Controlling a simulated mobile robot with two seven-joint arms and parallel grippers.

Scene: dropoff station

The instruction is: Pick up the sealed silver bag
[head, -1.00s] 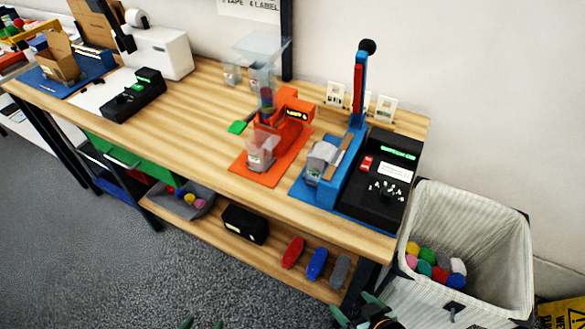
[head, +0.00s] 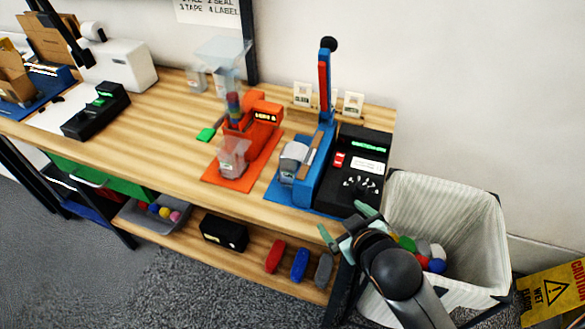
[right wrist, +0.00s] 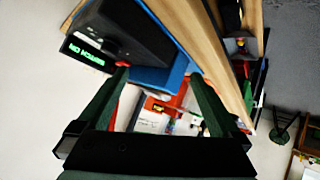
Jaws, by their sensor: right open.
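A silver-grey bag (head: 293,160) sits on the blue base at the front of the blue lever sealer (head: 318,168), in the head view. A tan strip lies against its right side. My right gripper (head: 343,222) is open and empty, at the table's front right corner, to the right of the bag and apart from it. In the right wrist view my open fingers (right wrist: 158,78) point toward the blue sealer base (right wrist: 160,78). I cannot make out the bag clearly there. My left gripper is out of view.
A black control box (head: 354,178) stands right of the sealer. An orange machine (head: 250,130) on an orange mat stands to its left. A striped bin (head: 440,205) with several coloured items is beside the table, behind my right arm. Bare wood (head: 150,140) lies left.

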